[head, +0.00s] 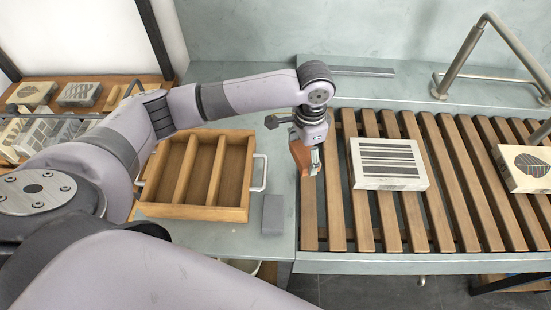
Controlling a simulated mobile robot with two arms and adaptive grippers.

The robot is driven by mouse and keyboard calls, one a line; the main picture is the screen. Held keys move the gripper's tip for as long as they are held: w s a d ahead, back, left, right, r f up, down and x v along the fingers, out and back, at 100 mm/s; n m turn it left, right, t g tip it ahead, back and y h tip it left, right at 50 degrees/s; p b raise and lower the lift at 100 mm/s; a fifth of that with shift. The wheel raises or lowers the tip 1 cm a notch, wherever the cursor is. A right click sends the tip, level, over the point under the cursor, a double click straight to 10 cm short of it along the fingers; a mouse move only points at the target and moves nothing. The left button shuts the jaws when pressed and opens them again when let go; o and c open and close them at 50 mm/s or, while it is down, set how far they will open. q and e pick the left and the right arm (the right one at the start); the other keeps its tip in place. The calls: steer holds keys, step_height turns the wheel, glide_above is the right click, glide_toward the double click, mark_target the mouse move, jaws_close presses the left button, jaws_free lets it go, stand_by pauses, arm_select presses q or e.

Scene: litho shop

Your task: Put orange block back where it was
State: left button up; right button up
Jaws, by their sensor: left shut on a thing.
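My left gripper (315,158) points down and is shut on the orange block (299,157). The block is partly hidden by the gripper. It shows over the left end of the wooden slatted rack, to the right of the wooden tray. I cannot tell whether it touches anything below. The tray (190,212) has three long compartments that look empty, and a pale handle at each side. My right gripper is not in view.
A grey block (272,214) lies on the metal bench right of the tray. A stone slab with dark stripes (388,164) and one with a dark oval (527,168) lie on the slatted rack (309,215). Several patterned slabs (80,94) stand at the left. A metal rail (462,55) rises at the back right.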

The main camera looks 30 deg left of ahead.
mark_target(275, 169)
arm_select(q)
steer(key=a, duration=0.1)
steer(key=s+a+f, duration=0.1)
steer(key=a, duration=0.1)
steer(key=shift+s+a+f, duration=0.15)
steer(key=shift+s+f, duration=0.05)
steer(key=shift+f, duration=0.15)
steer(key=shift+s+a+f+p, duration=0.2)
steer(key=shift+a+f+p, duration=0.1)
steer(key=shift+a+f, duration=0.15)
steer(key=shift+s+a, duration=0.1)
steer(key=shift+a, duration=0.15)
steer(key=shift+s+a+f+p, duration=0.2)
steer(key=shift+s+a+f, duration=0.1)
steer(key=shift+a+f, duration=0.2)
steer(key=shift+s+a+f+p, duration=0.15)
steer(key=shift+s+a+f, duration=0.1)
steer(key=shift+a+f, duration=0.25)
steer(key=o, duration=1.2)
steer(key=shift+f, duration=0.15)
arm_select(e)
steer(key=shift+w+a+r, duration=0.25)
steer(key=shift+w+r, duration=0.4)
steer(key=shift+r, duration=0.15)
